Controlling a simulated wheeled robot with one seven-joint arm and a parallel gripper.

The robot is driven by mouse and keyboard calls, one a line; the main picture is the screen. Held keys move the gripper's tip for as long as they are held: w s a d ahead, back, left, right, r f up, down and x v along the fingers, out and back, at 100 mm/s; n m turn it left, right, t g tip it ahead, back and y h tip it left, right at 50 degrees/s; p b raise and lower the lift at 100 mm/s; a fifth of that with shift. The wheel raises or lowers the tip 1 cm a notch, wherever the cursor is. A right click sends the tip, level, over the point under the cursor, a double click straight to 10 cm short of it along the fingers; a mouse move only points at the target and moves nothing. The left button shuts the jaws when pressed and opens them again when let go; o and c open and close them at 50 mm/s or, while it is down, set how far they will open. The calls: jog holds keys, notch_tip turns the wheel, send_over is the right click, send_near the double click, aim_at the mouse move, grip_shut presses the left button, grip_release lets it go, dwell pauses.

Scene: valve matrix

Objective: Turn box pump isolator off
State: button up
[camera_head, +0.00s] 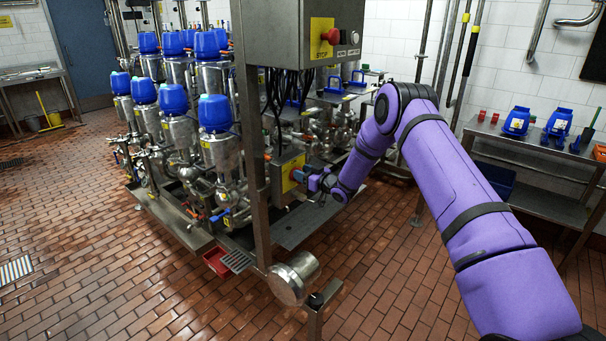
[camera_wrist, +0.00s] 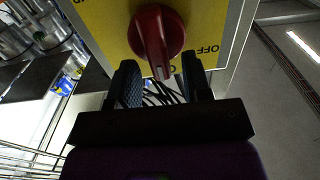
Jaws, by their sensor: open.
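A red rotary isolator knob (camera_wrist: 155,34) sits on a yellow plate (camera_wrist: 100,18) in the wrist view. Its grip bar points down the picture, tilted slightly right. "OFF" is printed to the right of the knob, and a partly hidden "O" shows below it. My gripper (camera_wrist: 159,64) is open, with one black finger on each side of the bar's lower end. I cannot tell whether either finger touches it. In the head view my gripper (camera_head: 316,181) is at the low yellow-faced box (camera_head: 290,173); the knob there is mostly hidden.
A grey control box (camera_head: 285,30) with another red knob (camera_head: 331,36) hangs above on a steel post (camera_head: 252,150). Blue-topped valves (camera_head: 214,112) crowd the left. A steel bench (camera_head: 540,190) stands right. Tiled floor is open in front.

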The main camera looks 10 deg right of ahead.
grip_shut()
jog(key=shift+a, duration=0.1)
dwell(0.3)
jog(key=n, duration=0.4)
jog(key=shift+s+a+f+n, duration=0.1)
jog(key=shift+s+a+n, duration=0.1)
jog(key=shift+a+n, duration=0.2)
jog(key=shift+s+a+f+n, duration=0.15)
jog(key=shift+f+n, duration=0.15)
jog(key=shift+n, duration=1.85)
jog(key=shift+s+a+f+n, duration=0.1)
jog(key=shift+f+n, duration=0.25)
jog(key=shift+n, duration=1.85)
jog(key=shift+s+a+f+n, duration=0.15)
jog(key=shift+f+n, duration=0.15)
jog(key=shift+n, duration=1.85)
